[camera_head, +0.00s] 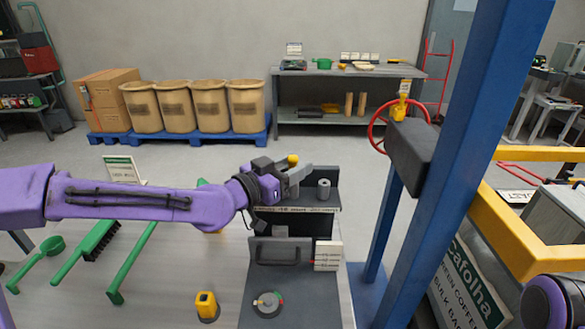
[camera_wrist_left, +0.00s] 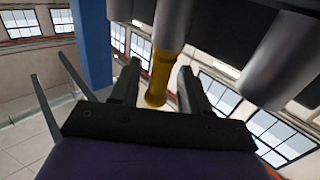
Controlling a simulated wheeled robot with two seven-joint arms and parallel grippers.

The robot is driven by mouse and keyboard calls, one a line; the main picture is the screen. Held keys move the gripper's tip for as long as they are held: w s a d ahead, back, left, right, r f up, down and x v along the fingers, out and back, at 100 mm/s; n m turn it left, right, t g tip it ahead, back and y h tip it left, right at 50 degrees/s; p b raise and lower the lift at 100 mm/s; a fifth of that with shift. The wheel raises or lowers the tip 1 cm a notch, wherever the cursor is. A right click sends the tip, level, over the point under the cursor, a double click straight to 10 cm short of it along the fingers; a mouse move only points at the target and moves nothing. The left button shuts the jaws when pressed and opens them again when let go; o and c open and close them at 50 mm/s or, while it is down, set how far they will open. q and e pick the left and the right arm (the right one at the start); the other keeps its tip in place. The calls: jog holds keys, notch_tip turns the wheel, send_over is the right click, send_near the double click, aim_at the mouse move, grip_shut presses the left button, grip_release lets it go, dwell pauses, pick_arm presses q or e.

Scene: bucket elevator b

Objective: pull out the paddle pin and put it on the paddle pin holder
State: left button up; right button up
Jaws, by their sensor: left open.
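My left gripper (camera_head: 298,174) reaches in from the left, over the dark machine housing (camera_head: 325,202). A yellow round-ended piece (camera_head: 292,159), seemingly the paddle pin, shows at the gripper's fingers. In the left wrist view the yellow pin (camera_wrist_left: 160,82) hangs between the two open dark fingers, with gaps on both sides. Its upper end meets grey machine parts (camera_wrist_left: 195,30). I cannot make out the paddle pin holder for sure. My right gripper is out of view; only a purple arm part shows at the lower right.
A blue post (camera_head: 455,150) and a red handwheel (camera_head: 385,125) with a yellow tag stand right of the housing. A grey cylinder (camera_head: 324,188) sits on the housing's ledge. A yellow block (camera_head: 206,304) and green tools (camera_head: 90,250) lie at lower left.

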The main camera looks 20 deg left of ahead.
pick_arm(q)
grip_shut()
jog(key=shift+s+r+p, duration=0.1)
jog(key=shift+r+p, duration=0.4)
jog(key=shift+r, duration=0.2)
jog(key=shift+r+p, duration=2.15)
jog(key=shift+r, duration=0.6)
notch_tip(320, 180, up, 4)
jog(key=p, duration=0.3)
jog(key=shift+f, duration=0.1)
